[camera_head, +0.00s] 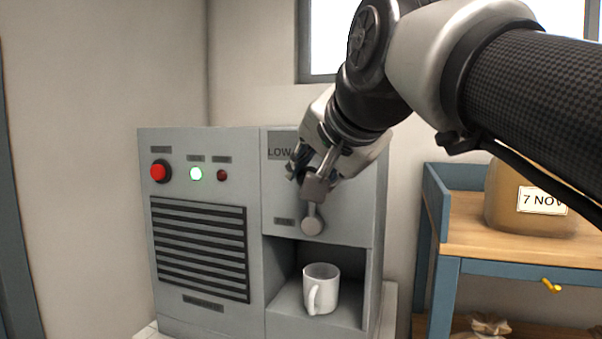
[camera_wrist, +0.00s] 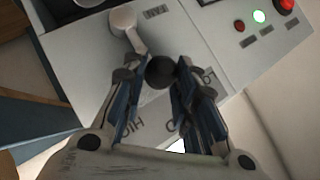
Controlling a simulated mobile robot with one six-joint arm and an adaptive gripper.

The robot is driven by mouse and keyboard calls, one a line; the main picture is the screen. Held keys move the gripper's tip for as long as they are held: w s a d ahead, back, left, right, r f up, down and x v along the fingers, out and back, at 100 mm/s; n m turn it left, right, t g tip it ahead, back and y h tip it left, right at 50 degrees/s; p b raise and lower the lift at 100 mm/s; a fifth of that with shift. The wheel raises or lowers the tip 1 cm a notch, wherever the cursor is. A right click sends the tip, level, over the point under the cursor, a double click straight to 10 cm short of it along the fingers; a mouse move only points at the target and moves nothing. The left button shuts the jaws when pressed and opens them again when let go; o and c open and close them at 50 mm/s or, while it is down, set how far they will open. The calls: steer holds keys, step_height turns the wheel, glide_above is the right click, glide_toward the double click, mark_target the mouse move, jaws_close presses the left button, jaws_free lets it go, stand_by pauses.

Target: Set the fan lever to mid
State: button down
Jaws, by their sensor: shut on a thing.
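The fan lever (camera_head: 312,220) is on the right front of the grey machine, with its round pivot low and its arm pointing roughly straight up. The lever's pivot and pale arm (camera_wrist: 124,20) also show in the wrist view, ending in a dark round knob (camera_wrist: 160,71). My gripper (camera_head: 315,180) is shut on the knob end, with a finger on each side of it. The LOW label (camera_head: 279,152) is at the upper left of the lever; the HIGH label (camera_wrist: 131,129) shows partly in the wrist view. The knob lies between the two labels; my gripper hides part of them.
The machine (camera_head: 200,160) has a red button (camera_head: 159,171), a lit green lamp (camera_head: 196,174) and a dark red lamp (camera_head: 222,176). A white mug (camera_head: 321,289) stands in the recess below the lever. A blue-framed wooden table (camera_head: 470,247) with a sack (camera_head: 510,205) is at the right.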

steer(key=shift+f, duration=0.3)
steer(key=c, duration=1.6)
jaws_free()
steer(key=shift+c, duration=0.2)
steer(key=o, duration=0.4)
steer(key=shift+r, duration=0.1)
steer(key=shift+c, duration=0.2)
steer(key=v, duration=1.2)
steer(key=shift+r, duration=0.1)
steer(key=s+d+f+n+g+h+b, duration=0.1)
steer(key=s+f+b, duration=0.4)
steer(key=f, duration=1.7)
steer(key=s+d+f+n+g+h+b, duration=0.1)
steer(key=s+d+f+n+g+b, duration=0.2)
steer(key=f+b, duration=0.7)
steer(key=s+d+f+n+g+h+b, duration=0.1)
steer(key=s+d+f+b, duration=0.4)
steer(key=f, duration=2.9)
steer(key=s+n+g+b, duration=0.1)
steer(key=s+b, duration=0.1)
steer(key=b, duration=0.1)
steer(key=shift+f+n+g, duration=0.35)
steer(key=shift+n+g, duration=0.05)
